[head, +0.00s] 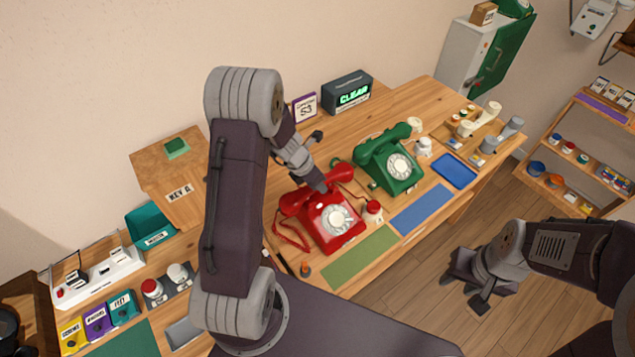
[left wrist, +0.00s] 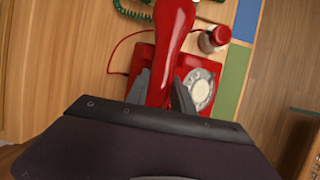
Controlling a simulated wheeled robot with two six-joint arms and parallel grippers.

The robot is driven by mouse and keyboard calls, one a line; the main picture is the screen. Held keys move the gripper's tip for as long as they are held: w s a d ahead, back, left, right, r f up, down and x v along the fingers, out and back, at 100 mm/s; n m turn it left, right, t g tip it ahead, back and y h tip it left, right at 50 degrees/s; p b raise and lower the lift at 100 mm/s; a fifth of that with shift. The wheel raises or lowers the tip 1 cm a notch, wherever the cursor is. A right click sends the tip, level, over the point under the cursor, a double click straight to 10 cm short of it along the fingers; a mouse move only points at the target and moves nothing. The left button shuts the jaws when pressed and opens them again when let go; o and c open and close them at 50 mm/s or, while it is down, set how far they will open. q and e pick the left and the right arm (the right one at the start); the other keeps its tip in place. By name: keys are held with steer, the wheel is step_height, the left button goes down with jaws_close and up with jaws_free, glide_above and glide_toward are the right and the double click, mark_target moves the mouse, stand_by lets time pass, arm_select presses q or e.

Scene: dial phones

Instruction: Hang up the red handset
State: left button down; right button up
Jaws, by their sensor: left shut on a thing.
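The red phone (head: 335,219) with its white dial stands on the wooden desk. The red handset (head: 341,174) lies across the top of the phone in the head view; whether it touches the cradle I cannot tell. My left gripper (head: 318,184) is shut on the handset's middle from above. In the left wrist view the handset (left wrist: 172,45) runs between the two fingers (left wrist: 162,92) and looks larger and nearer than the phone body (left wrist: 196,72) below, partly hiding it. My right gripper (head: 474,284) is open and empty, away from the desk over the floor.
A green phone (head: 390,165) with its handset on top stands right of the red one. A red-topped jar (head: 373,209) is close by the red phone. Green (head: 350,262) and blue (head: 424,208) mats lie along the front edge. A red cord hangs at the phone's left.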

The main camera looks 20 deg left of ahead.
arm_select(q)
steer(key=shift+f+b, duration=0.75)
steer(key=shift+f, duration=0.15)
steer(key=shift+r, duration=0.1)
steer(key=c, duration=1)
jaws_free()
steer(key=p+v, duration=0.3)
steer(key=v, duration=0.6)
steer(key=shift+s+p, duration=0.1)
steer(key=shift+p, duration=0.25)
